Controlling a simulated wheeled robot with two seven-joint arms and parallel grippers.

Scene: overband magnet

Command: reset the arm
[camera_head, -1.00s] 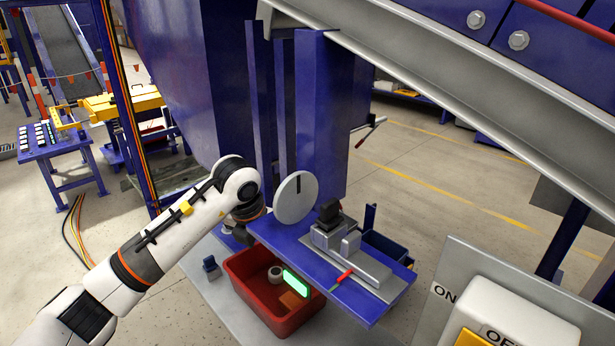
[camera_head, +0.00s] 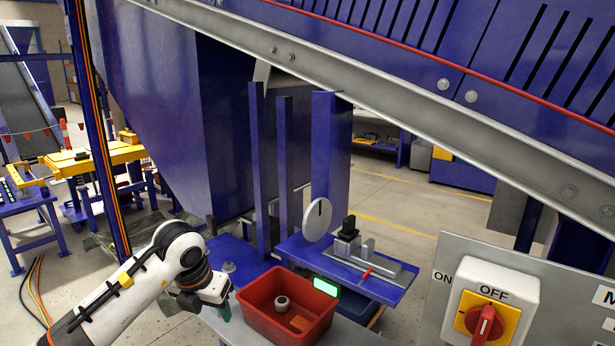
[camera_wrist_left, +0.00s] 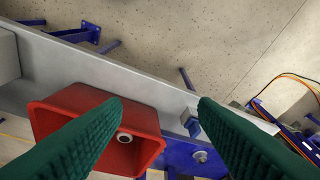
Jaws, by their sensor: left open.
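My left gripper (camera_head: 222,308) points down at the left side of a red bin (camera_head: 247,310) in the head view, apart from it. In the left wrist view its two green fingers (camera_wrist_left: 161,104) are spread wide, with nothing between them. The same red bin (camera_wrist_left: 150,152) lies partly behind the left finger there. My left arm (camera_head: 118,295) comes in from the lower left, bent at a raised joint. My right gripper is not in view.
A red-handled switch (camera_head: 484,322) stands at right. A sloping grey beam (camera_head: 330,75) crosses overhead.

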